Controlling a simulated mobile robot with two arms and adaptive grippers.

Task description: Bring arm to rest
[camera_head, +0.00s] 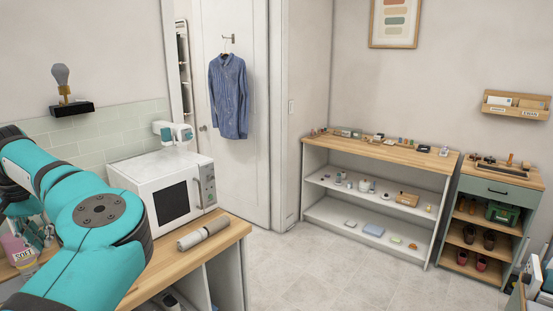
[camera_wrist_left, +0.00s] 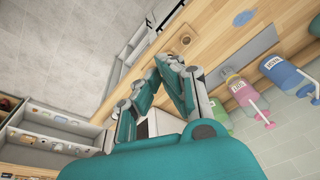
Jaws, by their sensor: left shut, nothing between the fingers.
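My left arm (camera_head: 100,225) is teal with dark joints and fills the lower left of the head view. My left gripper (camera_wrist_left: 168,68) shows in the left wrist view, its teal and grey fingers brought together at the tips with nothing between them. It is above the wooden counter (camera_wrist_left: 225,32). In the head view, only part of the gripper (camera_head: 37,232) shows at the left edge, behind the arm.
A white microwave (camera_head: 150,172) and a grey-white cylinder (camera_head: 204,232) sit on the counter. Pink (camera_wrist_left: 240,88) and blue (camera_wrist_left: 283,72) bottles stand near the gripper. A shelf unit (camera_head: 385,152) and a green-grey cabinet (camera_head: 502,188) stand at the right; floor (camera_head: 310,265) between is clear.

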